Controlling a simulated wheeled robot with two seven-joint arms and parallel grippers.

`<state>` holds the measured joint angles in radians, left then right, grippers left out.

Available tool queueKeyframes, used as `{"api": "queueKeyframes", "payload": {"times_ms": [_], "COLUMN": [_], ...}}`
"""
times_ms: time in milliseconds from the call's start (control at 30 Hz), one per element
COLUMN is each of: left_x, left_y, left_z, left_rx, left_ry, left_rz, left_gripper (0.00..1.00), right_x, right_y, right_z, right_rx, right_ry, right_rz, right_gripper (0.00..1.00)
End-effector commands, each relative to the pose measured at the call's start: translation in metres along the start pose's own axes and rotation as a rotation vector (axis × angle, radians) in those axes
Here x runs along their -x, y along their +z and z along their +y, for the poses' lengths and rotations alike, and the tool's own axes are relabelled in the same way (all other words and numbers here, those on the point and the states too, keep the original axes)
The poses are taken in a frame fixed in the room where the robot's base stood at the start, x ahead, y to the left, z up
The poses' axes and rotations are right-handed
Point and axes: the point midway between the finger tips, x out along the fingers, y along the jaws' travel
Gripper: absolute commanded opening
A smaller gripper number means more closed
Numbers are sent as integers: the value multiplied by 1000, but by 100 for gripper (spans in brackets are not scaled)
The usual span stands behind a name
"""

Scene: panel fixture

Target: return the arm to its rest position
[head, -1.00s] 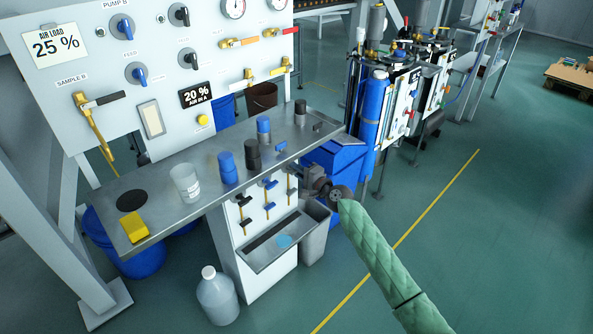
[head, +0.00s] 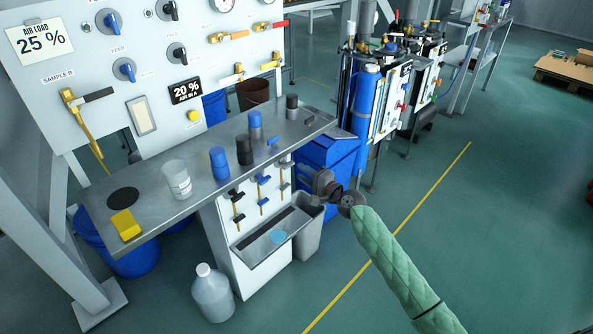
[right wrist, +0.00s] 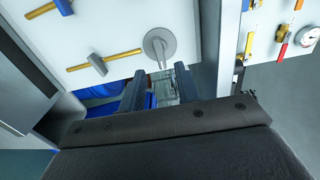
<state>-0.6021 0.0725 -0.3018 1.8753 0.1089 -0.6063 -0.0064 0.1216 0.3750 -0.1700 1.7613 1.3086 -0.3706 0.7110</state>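My right arm (head: 395,262), in a green quilted sleeve, comes in from the lower right in the head view. Its dark gripper (head: 325,184) is beside the right end of the steel shelf, in front of the blue bin. In the right wrist view my right gripper (right wrist: 158,86) has its two dark fingers apart, with nothing seen held between them. My left gripper is not in view.
The steel shelf (head: 205,190) carries a yellow block (head: 125,224), a clear beaker (head: 177,179) and several blue and dark bottles. A blue bin (head: 327,158) and a grey bin (head: 308,232) stand near my right gripper. A white jug (head: 212,293) is on the floor. Open floor lies right.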

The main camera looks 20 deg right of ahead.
Motion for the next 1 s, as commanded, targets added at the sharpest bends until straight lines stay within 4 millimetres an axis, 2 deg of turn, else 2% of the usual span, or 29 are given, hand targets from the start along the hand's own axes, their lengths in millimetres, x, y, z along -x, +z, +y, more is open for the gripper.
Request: {"api": "queueKeyframes", "payload": {"times_ms": [100,300,667,767,867,1000], "left_x": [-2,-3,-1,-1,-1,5], "left_y": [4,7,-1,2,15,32], "left_z": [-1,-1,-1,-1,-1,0], "left_rx": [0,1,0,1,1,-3], "left_ry": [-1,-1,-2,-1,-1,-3], "left_rz": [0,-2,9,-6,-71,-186], "left_gripper": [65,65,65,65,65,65], "right_x": [8,10,10,10,10,16], "right_y": [0,0,0,3,13,31], "right_z": [0,0,0,2,13,31], "right_rx": [0,-1,9,53,139,346], "right_ry": [0,0,0,11,63,174], "right_rz": [0,0,0,-14,-72,-180], "right_gripper": [33,33,33,33,33,33]}}
